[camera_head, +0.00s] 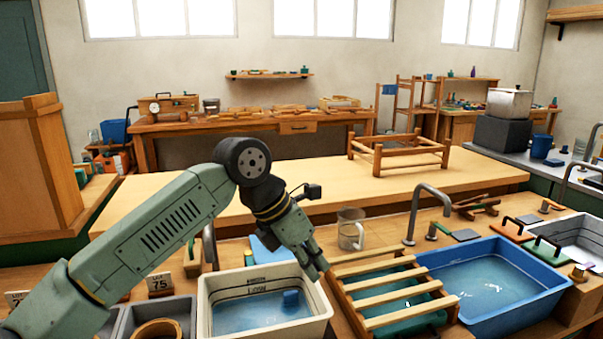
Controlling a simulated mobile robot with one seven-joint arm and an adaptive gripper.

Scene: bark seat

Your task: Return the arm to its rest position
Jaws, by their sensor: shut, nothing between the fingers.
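My gripper (321,268) is at the end of my green-grey arm, which reaches in from the lower left and bends down at a dark elbow joint. The gripper points down and to the right, over the right rim of the white water tub (213,318). It looks shut, and I see nothing held in it. Its tips are close to the left end of the wooden slatted rack (395,299). I cannot tell whether they touch the rack or the tub.
A blue water basin (497,287) lies right of the rack. A clear mug (351,229) and a curved tap (425,205) stand behind. A wooden frame (400,152) sits on the long table (250,172). Grey bins (178,308) stand at lower left.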

